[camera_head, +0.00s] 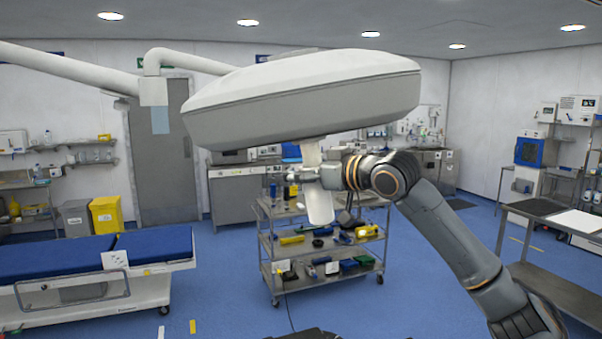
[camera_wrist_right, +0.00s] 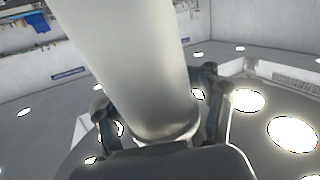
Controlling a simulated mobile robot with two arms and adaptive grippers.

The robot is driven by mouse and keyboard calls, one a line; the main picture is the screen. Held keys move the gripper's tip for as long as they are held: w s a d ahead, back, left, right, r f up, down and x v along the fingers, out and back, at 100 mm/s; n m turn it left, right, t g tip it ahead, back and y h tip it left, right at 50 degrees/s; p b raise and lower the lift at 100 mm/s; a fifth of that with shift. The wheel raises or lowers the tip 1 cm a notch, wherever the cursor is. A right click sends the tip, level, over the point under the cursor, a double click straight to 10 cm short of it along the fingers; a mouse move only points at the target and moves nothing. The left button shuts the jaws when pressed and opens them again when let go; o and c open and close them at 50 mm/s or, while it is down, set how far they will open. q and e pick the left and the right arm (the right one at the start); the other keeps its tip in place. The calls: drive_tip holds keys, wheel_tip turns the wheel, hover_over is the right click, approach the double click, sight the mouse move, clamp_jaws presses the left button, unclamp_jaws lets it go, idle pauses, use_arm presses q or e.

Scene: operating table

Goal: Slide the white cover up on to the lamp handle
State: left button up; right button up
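The surgical lamp (camera_head: 300,105) is a large pale grey head overhead in the head view. Its short white handle (camera_head: 312,150) points down from the underside. My right gripper (camera_head: 312,175) is just below it, its arm coming in from the right. It is shut on the white cover (camera_head: 320,207), a smooth tube that hangs below the fingers, slightly tilted. In the right wrist view the cover (camera_wrist_right: 130,65) fills the middle, with a finger of the gripper (camera_wrist_right: 160,110) on each side. The fingers partly hide where cover and handle meet. My left gripper is not in view.
A steel trolley (camera_head: 322,247) with several tools stands behind and below. A bed with a blue mattress (camera_head: 60,257) is at the left, and a metal side table (camera_head: 550,240) at the right. The lamp's ceiling arm (camera_head: 70,65) runs to the upper left.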

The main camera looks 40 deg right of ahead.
drive_tip(key=shift+o, duration=0.2)
drive_tip(key=shift+s+d, duration=0.1)
drive_tip(key=s, duration=0.3)
drive_tip(key=shift+d, duration=0.2)
drive_tip(key=shift+s+r, duration=0.2)
drive_tip(key=shift+s, duration=0.5)
drive_tip(key=shift+s+r, duration=0.15)
drive_tip(key=shift+s, duration=0.55)
drive_tip(key=s, duration=0.6)
drive_tip(key=shift+d+r, duration=0.4)
drive_tip(key=shift+d, duration=0.05)
